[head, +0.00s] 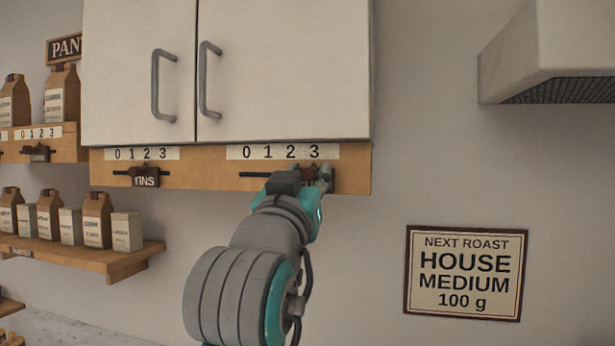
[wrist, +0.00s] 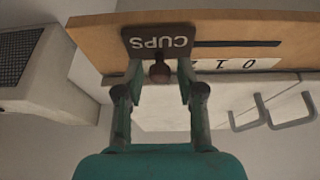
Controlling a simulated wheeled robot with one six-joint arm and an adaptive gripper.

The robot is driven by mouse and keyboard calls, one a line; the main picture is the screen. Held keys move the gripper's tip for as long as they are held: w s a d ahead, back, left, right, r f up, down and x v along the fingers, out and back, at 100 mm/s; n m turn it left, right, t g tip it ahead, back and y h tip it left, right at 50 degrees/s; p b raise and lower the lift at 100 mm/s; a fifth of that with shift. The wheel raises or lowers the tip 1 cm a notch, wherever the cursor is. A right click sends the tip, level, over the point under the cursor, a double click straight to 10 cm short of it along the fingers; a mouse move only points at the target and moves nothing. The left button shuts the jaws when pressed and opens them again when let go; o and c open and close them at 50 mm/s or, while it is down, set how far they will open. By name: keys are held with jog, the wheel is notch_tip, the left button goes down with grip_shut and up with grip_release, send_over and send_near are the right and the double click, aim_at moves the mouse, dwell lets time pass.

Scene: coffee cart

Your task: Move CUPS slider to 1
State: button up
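The CUPS slider is a dark plate (wrist: 160,42) with a round brown knob (wrist: 159,73), upside down in the wrist view. It sits on a dark slot (head: 255,174) in the wooden rail under the cabinet, beneath a 0-to-3 scale (head: 283,152). In the head view it is near the 3 end, mostly hidden by my gripper (head: 322,176). In the wrist view my gripper (wrist: 159,70) has one finger on each side of the knob, with visible gaps, so it looks open around it.
A second slider (head: 144,176), its label ending in "INS", sits on the same rail to the left, near 1–2. The white cabinet (head: 280,70) with two handles is just above. A hood (head: 550,60) is at upper right. A roast sign (head: 464,273) hangs at lower right.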

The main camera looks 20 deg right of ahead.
grip_shut()
jog(key=w+a, duration=0.1)
jog(key=a, duration=0.1)
jog(key=w+a, duration=0.3)
jog(key=a, duration=0.1)
jog(key=shift+w+a, duration=0.25)
jog(key=shift+w, duration=0.1)
jog(key=shift+o, duration=1.9)
grip_release()
jog(key=v, duration=1.2)
